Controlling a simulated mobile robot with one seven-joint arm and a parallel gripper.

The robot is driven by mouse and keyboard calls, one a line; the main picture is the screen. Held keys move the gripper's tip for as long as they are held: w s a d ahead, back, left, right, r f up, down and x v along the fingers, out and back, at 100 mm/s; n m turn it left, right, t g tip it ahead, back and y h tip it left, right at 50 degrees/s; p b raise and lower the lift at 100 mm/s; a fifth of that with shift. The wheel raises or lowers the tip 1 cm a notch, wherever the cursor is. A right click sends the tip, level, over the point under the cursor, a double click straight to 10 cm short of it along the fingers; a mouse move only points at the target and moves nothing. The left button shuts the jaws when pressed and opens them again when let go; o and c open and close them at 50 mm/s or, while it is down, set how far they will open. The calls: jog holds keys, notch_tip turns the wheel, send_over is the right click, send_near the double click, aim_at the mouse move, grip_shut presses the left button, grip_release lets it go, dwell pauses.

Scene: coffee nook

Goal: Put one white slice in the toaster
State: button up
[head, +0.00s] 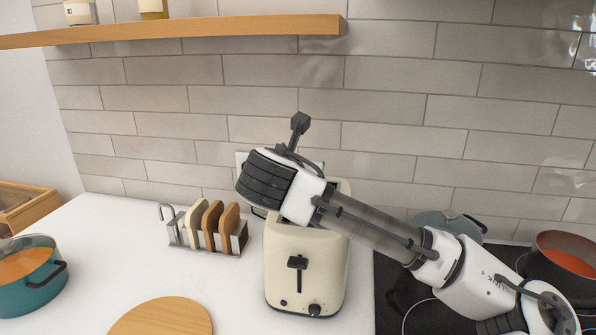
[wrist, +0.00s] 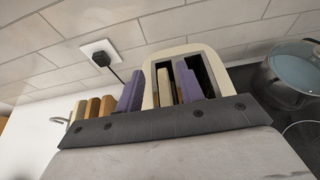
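The cream toaster (head: 305,265) stands on the white counter, its top mostly hidden by my arm in the head view. The wrist view shows its two-slot top (wrist: 149,88). A pale slice (wrist: 164,88) stands upright in its left slot there. My gripper (wrist: 161,80) is over the toaster, its two purple fingers apart, one on each side of that slice with visible gaps. In the head view the fingers are hidden. A metal rack (head: 176,232) left of the toaster holds one white slice (head: 195,214) and two brown slices (head: 212,218) (head: 229,226).
A round wooden board (head: 162,318) lies in front. A teal pot (head: 32,285) stands at the left. The dark hob with pans (head: 565,255) is at the right. A wooden shelf (head: 200,27) hangs above, and a plug sits in a wall socket (wrist: 99,52).

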jog(key=b+v, duration=0.2)
jog(key=v, duration=1.1)
jog(key=shift+s+r, duration=0.25)
jog(key=shift+s, duration=0.05)
jog(key=shift+s+a, duration=0.1)
